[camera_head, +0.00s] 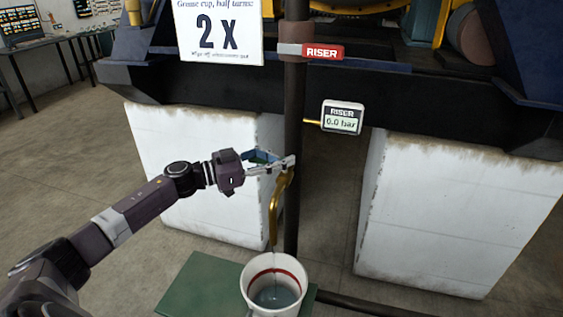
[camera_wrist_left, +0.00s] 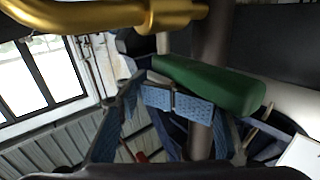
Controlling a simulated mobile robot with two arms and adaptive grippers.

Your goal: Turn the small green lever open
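The green lever (camera_wrist_left: 215,85) crosses the left wrist view just beyond the fingers of my left gripper. My left gripper (camera_head: 288,163) is at the lever, above the brass spout (camera_head: 273,212). Its blue-padded fingers (camera_wrist_left: 172,103) lie under and beside the lever in the wrist view. Overlap hides whether they touch it or close on it. My right gripper is not in view.
The spout hangs above a white bucket (camera_head: 260,308) holding liquid, by a green board (camera_head: 190,285). A gauge (camera_head: 342,118) reading 0.0 bar sits right of the riser pipe (camera_head: 292,215). A red RISER tag (camera_head: 322,52) and a "2 X" sign (camera_head: 218,32) are above. White blocks flank the pipe.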

